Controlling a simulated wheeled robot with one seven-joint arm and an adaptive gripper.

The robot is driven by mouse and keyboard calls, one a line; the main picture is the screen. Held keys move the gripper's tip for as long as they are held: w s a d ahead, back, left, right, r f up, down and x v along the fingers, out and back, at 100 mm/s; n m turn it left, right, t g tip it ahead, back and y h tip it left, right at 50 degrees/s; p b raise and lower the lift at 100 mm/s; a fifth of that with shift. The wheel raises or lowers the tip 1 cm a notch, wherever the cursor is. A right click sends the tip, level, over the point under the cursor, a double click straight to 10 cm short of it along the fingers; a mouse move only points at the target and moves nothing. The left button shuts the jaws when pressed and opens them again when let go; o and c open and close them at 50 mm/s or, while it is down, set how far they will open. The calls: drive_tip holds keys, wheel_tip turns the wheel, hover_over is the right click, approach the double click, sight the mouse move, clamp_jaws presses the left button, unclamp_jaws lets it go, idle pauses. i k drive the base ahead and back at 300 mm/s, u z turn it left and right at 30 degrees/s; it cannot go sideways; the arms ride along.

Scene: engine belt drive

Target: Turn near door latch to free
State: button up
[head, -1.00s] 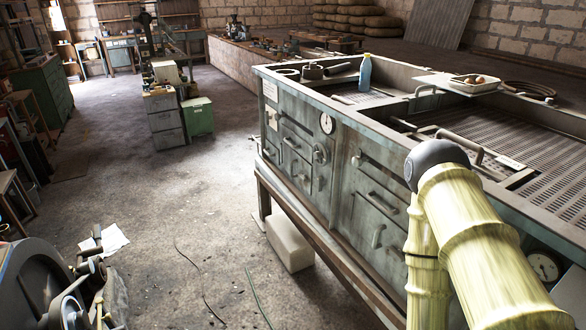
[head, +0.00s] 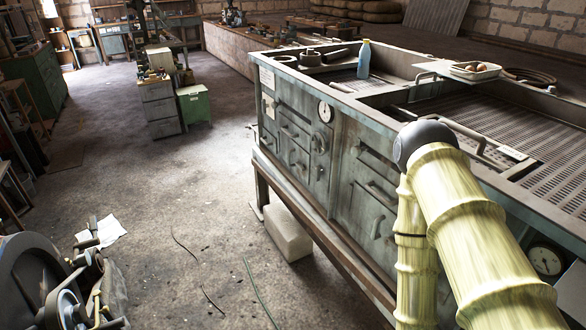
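A grey-green metal cabinet (head: 340,98) runs from the middle to the right of the head view, its front in steep perspective. The near door panel (head: 356,222) carries an upper bar (head: 376,156), a slanted handle (head: 375,195) and a small upright lever (head: 379,227), probably the latch; its exact setting is hard to tell. The far door (head: 296,157) has handles and a round knob (head: 319,143), below a dial gauge (head: 325,111). My yellow arm links cover part of the front at the right. My gripper is out of the picture.
On the cabinet top are a blue bottle (head: 364,59), a white tray (head: 474,71) and a raised rail (head: 465,134). A pale block (head: 287,236) lies beneath. Machinery (head: 65,290) stands at lower left. The floor (head: 190,190) between is mostly clear.

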sight(299, 166)
drive_tip(key=u, duration=0.6)
drive_tip(key=i, duration=1.15)
drive_tip(key=z, duration=0.3)
